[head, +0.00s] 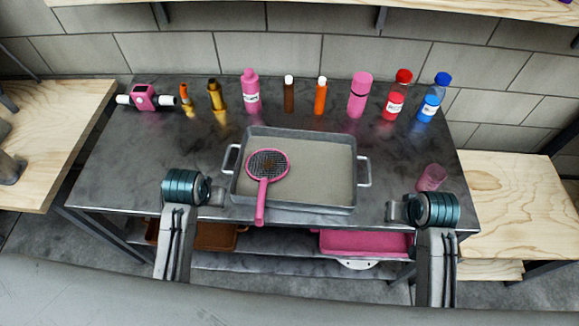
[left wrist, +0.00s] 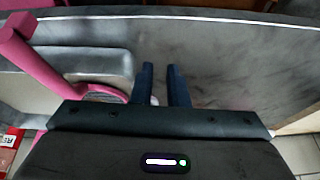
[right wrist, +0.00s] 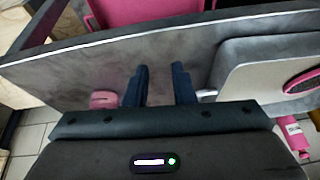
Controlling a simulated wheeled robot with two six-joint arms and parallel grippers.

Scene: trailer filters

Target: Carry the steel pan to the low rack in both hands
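The steel pan (head: 300,207), a grey rectangular tray with side handles, rests on the dark table. Its left handle (head: 229,158) and right handle (head: 365,171) stick out. A pink racket-like strainer (head: 262,190) lies in it, its handle over the near rim. My left gripper (head: 217,194) is open and empty, left of the pan's near left corner; its fingers (left wrist: 161,85) are a small gap apart. My right gripper (head: 393,211) is open and empty, right of the near right corner; its fingers (right wrist: 160,85) are apart. A low shelf (head: 280,243) shows under the table, partly hidden.
Several bottles, including a pink one (head: 250,92) and a blue one (head: 432,98), line the back. A pink cup (head: 431,177) stands near my right gripper. Below are a brown tray (head: 205,238) and a pink bin (head: 365,243). Wooden benches (head: 520,205) flank the table.

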